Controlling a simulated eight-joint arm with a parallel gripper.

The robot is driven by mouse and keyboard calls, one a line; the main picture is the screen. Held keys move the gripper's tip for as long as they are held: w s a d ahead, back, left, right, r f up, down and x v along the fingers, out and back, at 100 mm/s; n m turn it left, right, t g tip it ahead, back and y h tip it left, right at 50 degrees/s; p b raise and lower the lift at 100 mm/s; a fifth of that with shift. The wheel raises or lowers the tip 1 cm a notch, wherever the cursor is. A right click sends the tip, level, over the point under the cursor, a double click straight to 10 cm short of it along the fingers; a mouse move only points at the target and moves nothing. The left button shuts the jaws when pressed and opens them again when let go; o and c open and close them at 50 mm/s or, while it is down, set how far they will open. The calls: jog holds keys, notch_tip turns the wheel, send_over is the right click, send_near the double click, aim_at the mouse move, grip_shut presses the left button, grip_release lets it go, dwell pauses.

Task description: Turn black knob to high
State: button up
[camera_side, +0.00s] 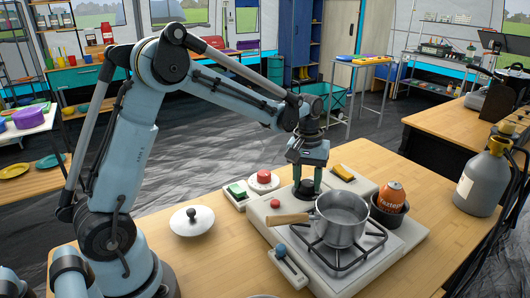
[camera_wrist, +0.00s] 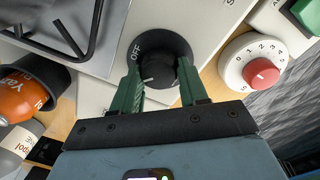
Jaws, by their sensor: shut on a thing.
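The black knob (camera_wrist: 165,45) is on the light panel of the stove (camera_side: 410,238). The word OFF shows on its black face, and a short white mark shows lower on it. My gripper (camera_wrist: 160,78) has its green fingers on either side of the knob's raised middle, shut on it. In the side view my gripper (camera_side: 307,181) points straight down at the back left of the stove, and the knob there is mostly hidden by the fingers.
A grey pot (camera_side: 341,217) with a wooden handle sits on the burner close to my gripper. A white dial with a red centre (camera_wrist: 262,72), a yellow sponge (camera_side: 342,172), an orange can (camera_side: 391,194) and a gas bottle (camera_side: 483,180) stand nearby. A lid (camera_side: 192,221) lies left.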

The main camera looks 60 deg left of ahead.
aim_at(304, 182)
jog(key=shift+n, duration=2)
jog(key=o, duration=1.1)
jog(key=shift+c, duration=0.2)
notch_tip(304, 182, up, 12)
jog(key=shift+s+a, duration=0.2)
jog(key=shift+s, duration=0.15)
